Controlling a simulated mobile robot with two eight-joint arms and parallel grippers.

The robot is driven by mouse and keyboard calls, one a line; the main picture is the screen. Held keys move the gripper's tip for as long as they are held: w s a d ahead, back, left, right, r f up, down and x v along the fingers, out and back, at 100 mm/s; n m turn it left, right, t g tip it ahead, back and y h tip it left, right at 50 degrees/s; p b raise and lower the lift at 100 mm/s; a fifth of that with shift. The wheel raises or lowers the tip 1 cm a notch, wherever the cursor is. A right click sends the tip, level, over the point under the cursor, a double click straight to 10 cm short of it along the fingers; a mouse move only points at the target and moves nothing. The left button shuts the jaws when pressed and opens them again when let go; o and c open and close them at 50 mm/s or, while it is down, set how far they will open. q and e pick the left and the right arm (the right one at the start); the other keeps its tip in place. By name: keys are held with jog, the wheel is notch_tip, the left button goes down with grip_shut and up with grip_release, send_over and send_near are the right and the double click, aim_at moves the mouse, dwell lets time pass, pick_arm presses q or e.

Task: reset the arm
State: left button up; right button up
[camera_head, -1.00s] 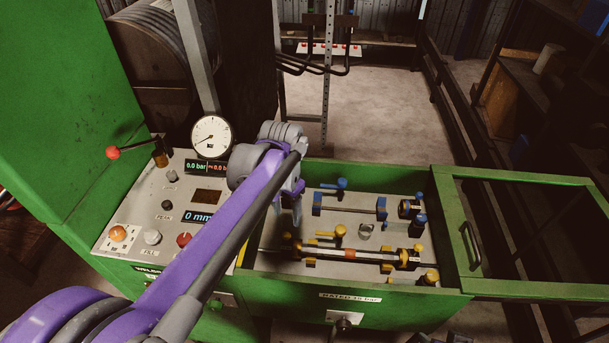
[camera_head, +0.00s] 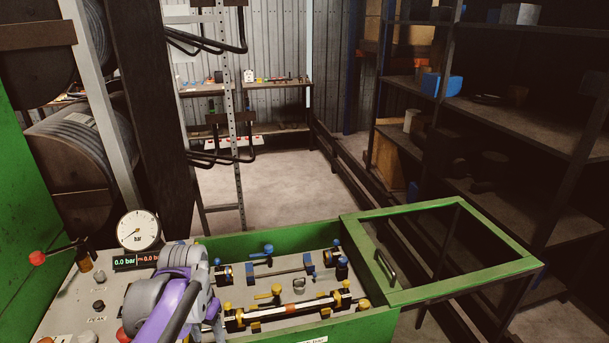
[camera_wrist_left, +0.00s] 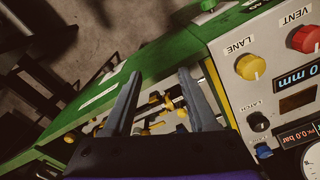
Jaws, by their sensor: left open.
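My purple and grey left arm (camera_head: 172,308) comes in at the bottom of the head view, in front of the control panel (camera_head: 70,305). Its gripper shows in the left wrist view (camera_wrist_left: 160,76), with two grey fingers apart and nothing seen between them. The fingers point over the green machine's edge and the tray with yellow clamps (camera_wrist_left: 160,118). In the head view the fingers are small and partly hidden at the lower edge. My right gripper is in neither view.
An open green frame lid (camera_head: 480,215) juts out to the right. A gauge (camera_head: 138,230) stands on the panel. Dark shelves (camera_head: 520,115) line the right; the floor behind is clear.

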pick_arm(q)
jog(key=s+d+f+n+t, duration=0.1)
jog(key=s+f+t, duration=0.1)
jog(key=s, duration=0.5)
jog(key=s+d+f+n+t, duration=0.1)
jog(key=s+d+f+t, duration=0.1)
jog(key=s, duration=0.6)
jog(key=shift+s+f+n+t, duration=0.3)
jog(key=shift+f+t, duration=0.4)
jog(key=shift+f, duration=0.2)
dwell(0.4)
